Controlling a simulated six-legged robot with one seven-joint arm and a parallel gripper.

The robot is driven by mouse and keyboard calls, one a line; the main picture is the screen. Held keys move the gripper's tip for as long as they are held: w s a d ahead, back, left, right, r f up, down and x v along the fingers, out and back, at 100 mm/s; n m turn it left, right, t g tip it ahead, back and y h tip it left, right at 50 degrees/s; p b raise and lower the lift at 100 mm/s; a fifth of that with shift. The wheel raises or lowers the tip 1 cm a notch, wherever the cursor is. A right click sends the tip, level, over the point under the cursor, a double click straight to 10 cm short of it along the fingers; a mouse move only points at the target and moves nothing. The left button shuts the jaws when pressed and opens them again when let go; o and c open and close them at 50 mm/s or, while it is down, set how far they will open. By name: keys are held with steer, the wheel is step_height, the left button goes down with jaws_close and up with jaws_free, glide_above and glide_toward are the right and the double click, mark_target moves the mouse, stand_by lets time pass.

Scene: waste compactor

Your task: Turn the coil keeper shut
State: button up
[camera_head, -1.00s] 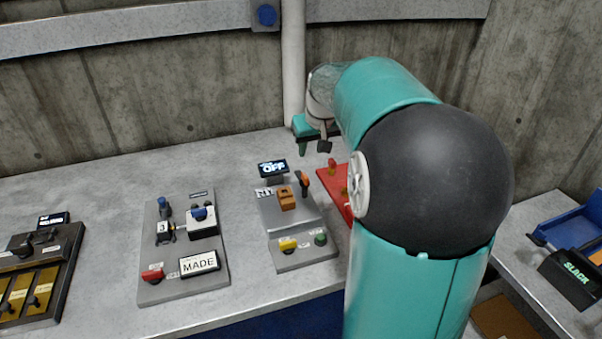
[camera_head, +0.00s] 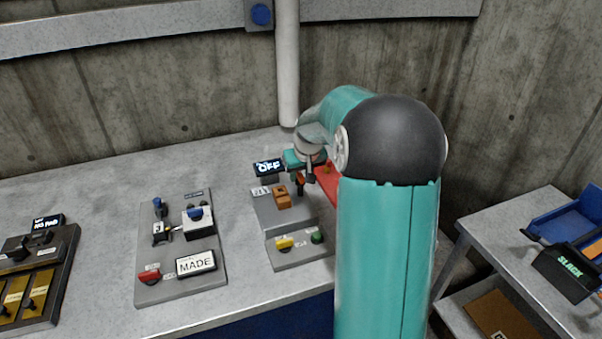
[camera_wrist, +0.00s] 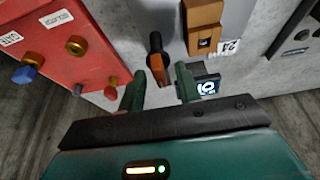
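An orange-and-black turn handle (camera_wrist: 157,62), which I take for the coil keeper, stands on the grey panel beside an orange block (camera_wrist: 203,25). In the head view the orange block (camera_head: 283,197) shows, and the handle is partly hidden behind my gripper (camera_head: 303,174). In the wrist view my gripper (camera_wrist: 160,74) is open, with its green fingertips on either side of the handle's orange end. I cannot tell whether either finger touches it.
A red panel (camera_wrist: 75,50) with brass and blue knobs stands close beside the handle. A grey panel (camera_head: 180,250) with a MADE sign lies to the left in the head view. Yellow and green buttons (camera_head: 284,243) sit in front. A concrete wall rises behind.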

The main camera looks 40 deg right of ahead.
jaws_close()
steer(key=shift+d+n, duration=0.1)
steer(key=shift+n, duration=0.2)
steer(key=shift+d+n+y, duration=0.1)
steer(key=shift+n+y, duration=0.6)
steer(key=shift+n, duration=0.5)
steer(key=n+y, duration=0.1)
steer(key=n, duration=0.1)
steer(key=n+y, duration=0.1)
steer(key=n, duration=0.2)
steer(key=shift+d+n, duration=0.1)
steer(key=shift+n, duration=0.2)
steer(key=n, duration=0.2)
steer(key=n+g+y, duration=0.1)
steer(key=n, duration=0.1)
steer(key=shift+w+d+n+g, duration=0.1)
steer(key=shift+n+g, duration=0.2)
steer(key=n, duration=0.2)
steer(key=n+g+y, duration=0.1)
steer(key=n, duration=0.1)
steer(key=shift+w+n+g, duration=0.1)
steer(key=shift+n+g, duration=0.2)
